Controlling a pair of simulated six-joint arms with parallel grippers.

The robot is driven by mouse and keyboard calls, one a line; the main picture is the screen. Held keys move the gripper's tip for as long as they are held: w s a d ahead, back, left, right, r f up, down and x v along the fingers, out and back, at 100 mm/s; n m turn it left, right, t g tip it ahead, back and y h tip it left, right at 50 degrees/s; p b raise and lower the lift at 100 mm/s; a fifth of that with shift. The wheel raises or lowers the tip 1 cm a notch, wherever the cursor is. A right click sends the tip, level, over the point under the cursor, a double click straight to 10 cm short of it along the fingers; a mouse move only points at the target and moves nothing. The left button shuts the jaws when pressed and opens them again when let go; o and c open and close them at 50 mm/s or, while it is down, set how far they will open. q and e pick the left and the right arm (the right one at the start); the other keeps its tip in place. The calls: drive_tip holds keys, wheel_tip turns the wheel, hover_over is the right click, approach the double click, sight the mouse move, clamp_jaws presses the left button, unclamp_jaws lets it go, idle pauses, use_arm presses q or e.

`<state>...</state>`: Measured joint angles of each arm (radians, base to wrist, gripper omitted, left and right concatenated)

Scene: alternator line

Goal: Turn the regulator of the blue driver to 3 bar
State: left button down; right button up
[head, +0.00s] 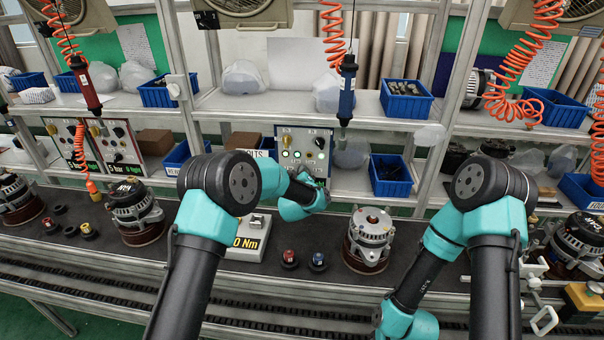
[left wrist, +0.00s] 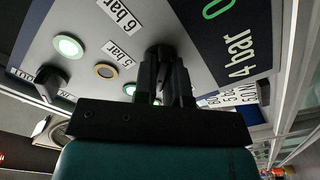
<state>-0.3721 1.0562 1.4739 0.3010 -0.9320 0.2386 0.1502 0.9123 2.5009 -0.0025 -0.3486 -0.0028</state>
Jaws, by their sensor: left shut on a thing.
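The blue driver (head: 347,88) hangs from an orange coiled cord at the middle of the head view. Below it is a light panel (head: 290,140) with knobs and lit buttons. In the left wrist view the panel (left wrist: 85,20) carries "6 bar" and "5 bar" labels, and a dark strip (left wrist: 235,50) reads "4 bar". My left gripper (left wrist: 165,62) is shut on a black knob (left wrist: 158,50) beside these labels; its fingers hide much of the knob, so its pointer cannot be read. My right arm reaches down at the right; its gripper is out of view.
An alternator (head: 370,238) stands on the dark conveyor, with a red cap (head: 289,258) and a blue cap (head: 318,260) to its left. Blue bins (head: 391,176) sit right of the panel. A red driver (head: 85,85) hangs at left.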

use_arm(q)
drive_tip(key=n, duration=0.4)
drive_tip(key=shift+a+n, duration=0.1)
drive_tip(key=shift+n, duration=0.3)
drive_tip(key=n, duration=0.4)
drive_tip(key=shift+f+n, duration=0.15)
drive_tip(key=shift+n, duration=0.15)
drive_tip(key=c, duration=1.2)
unclamp_jaws()
drive_tip(key=shift+s, duration=0.15)
drive_tip(key=s, duration=0.5)
drive_tip(key=s+a, duration=0.1)
drive_tip(key=s, duration=0.5)
drive_tip(key=s+a, duration=0.1)
drive_tip(key=s, duration=0.5)
drive_tip(key=shift+a, duration=0.2)
